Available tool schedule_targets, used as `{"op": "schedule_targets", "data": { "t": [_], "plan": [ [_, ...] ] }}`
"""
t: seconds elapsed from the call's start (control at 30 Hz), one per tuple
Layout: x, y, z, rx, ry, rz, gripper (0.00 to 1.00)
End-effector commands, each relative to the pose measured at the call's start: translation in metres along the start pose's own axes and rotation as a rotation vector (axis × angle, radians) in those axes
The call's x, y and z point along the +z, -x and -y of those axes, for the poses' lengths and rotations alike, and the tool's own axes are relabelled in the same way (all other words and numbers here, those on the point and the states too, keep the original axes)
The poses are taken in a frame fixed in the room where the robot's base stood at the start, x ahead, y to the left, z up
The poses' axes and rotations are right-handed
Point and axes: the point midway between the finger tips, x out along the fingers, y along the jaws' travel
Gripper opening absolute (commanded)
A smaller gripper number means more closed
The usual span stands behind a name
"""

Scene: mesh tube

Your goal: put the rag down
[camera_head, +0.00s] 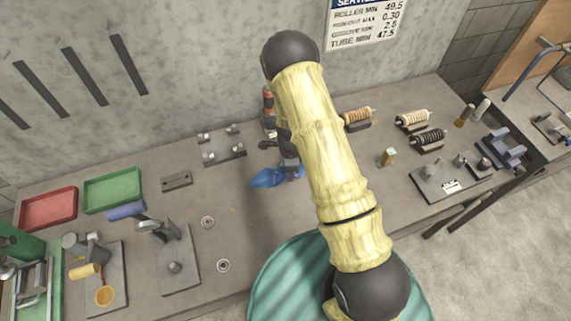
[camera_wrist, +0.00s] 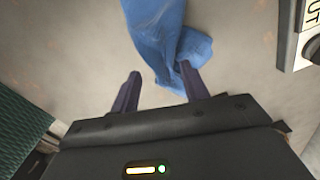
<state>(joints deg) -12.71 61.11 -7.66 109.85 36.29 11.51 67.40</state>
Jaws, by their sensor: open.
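The blue rag (camera_head: 266,179) lies crumpled on the grey bench, near its middle. In the wrist view the rag (camera_wrist: 160,35) spreads from the top centre down toward my fingers. My gripper (camera_wrist: 159,71) is open, its two dark fingers apart. The right finger's tip overlaps the rag's lower edge; I cannot tell whether it touches. The left finger's tip is clear of the cloth. In the head view my arm hides part of the bench, and the fingers are hard to make out beside the rag.
On the bench's left are a red tray (camera_head: 48,208), a green tray (camera_head: 112,190) and a lever fixture (camera_head: 175,255). Several spools, one a copper-coloured spool (camera_head: 357,116), and a dark plate fixture (camera_head: 452,180) stand on the right. Bare bench lies left of the rag.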

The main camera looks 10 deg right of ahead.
Motion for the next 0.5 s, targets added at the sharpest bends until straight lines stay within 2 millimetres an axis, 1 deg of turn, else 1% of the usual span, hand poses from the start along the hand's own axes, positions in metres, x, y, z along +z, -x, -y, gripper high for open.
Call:
{"op": "schedule_targets", "data": {
  "t": [0.03,0.37,0.47,0.5],
  "plan": [
    [0.0,0.005,-0.001,0.0,-0.001,0.0,0.45],
    [0.0,0.005,-0.002,-0.001,0.0,0.0,0.45],
    [-0.001,0.015,-0.005,-0.001,-0.001,0.0,0.45],
    [-0.001,0.021,-0.007,-0.002,-0.002,0.0,0.45]
  ]
}}
